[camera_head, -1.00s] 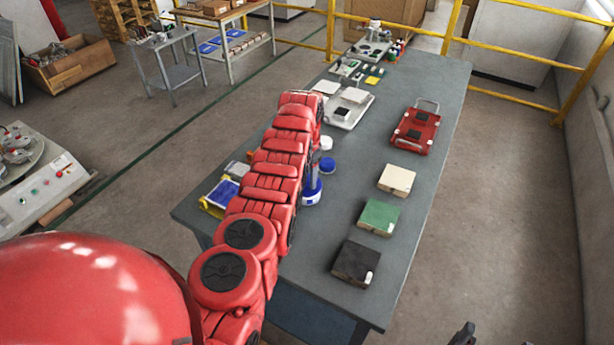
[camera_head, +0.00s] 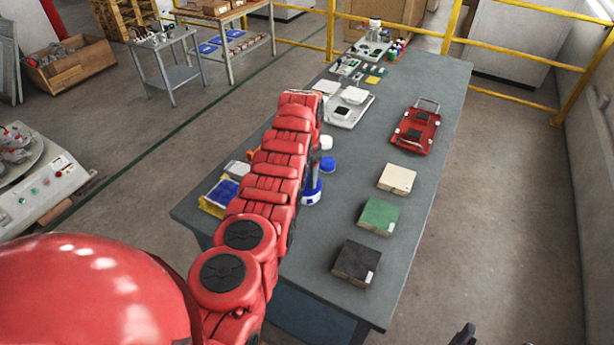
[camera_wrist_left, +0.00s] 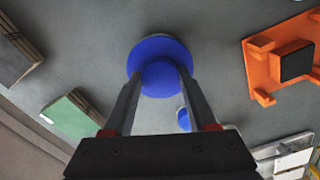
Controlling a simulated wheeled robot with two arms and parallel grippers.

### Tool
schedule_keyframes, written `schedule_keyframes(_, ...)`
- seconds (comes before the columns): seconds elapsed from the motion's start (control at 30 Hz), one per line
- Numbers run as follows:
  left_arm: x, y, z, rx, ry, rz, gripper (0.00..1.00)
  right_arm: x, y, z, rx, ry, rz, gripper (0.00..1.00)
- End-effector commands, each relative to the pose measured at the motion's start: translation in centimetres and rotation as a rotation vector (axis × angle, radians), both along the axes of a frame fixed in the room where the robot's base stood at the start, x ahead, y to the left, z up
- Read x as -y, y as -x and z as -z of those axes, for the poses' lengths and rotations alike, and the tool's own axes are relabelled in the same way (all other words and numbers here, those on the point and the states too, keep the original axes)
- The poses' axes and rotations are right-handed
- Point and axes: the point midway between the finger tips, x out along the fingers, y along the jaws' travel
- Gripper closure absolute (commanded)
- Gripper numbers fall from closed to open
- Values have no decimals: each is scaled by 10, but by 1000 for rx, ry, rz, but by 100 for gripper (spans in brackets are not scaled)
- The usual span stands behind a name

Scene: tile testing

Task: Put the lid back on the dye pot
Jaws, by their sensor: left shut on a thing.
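My left gripper (camera_wrist_left: 160,88) is shut on a round blue lid (camera_wrist_left: 160,52) in the left wrist view. The lid shows a wide disc with a smaller round part between the fingertips. What lies under it is hidden. A smaller blue thing (camera_wrist_left: 183,118) shows beyond it, partly hidden by the gripper. In the head view, a blue and white pot (camera_head: 311,192) stands on the table beside my left arm, which covers part of it. A blue round thing (camera_head: 328,164) is just beyond the pot. Dark tips of what looks like my right gripper (camera_head: 464,335) show at the bottom edge.
Black (camera_head: 356,262), green (camera_head: 380,216) and cream (camera_head: 397,179) tiles line the table's right side. A red frame (camera_head: 415,130) and a white device (camera_head: 345,108) are farther back. An orange fixture (camera_wrist_left: 280,65) is right of the lid in the wrist view.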

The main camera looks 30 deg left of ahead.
Motion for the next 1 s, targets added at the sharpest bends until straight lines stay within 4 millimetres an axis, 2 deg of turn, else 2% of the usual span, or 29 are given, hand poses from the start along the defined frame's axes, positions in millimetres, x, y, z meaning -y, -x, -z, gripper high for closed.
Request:
schedule_keyframes(0.47,0,0,0,0,0,0,95,0,0,2,0,0,0,12)
schedule_keyframes(0.5,0,0,0,0,0,0,39,0,0,2,0,0,0,12)
schedule_keyframes(0.6,0,0,0,0,0,0,21,0,0,2,0,0,0,12)
schedule_keyframes(0.7,0,0,0,0,0,0,7,0,0,2,0,0,0,12)
schedule_keyframes(0.87,0,0,0,0,0,0,7,0,0,2,0,0,0,12)
schedule_keyframes(0.93,0,0,0,0,0,0,0,0,0,2,0,0,0,12)
schedule_keyframes(1.0,0,0,0,0,0,0,0,0,0,3,0,0,0,12)
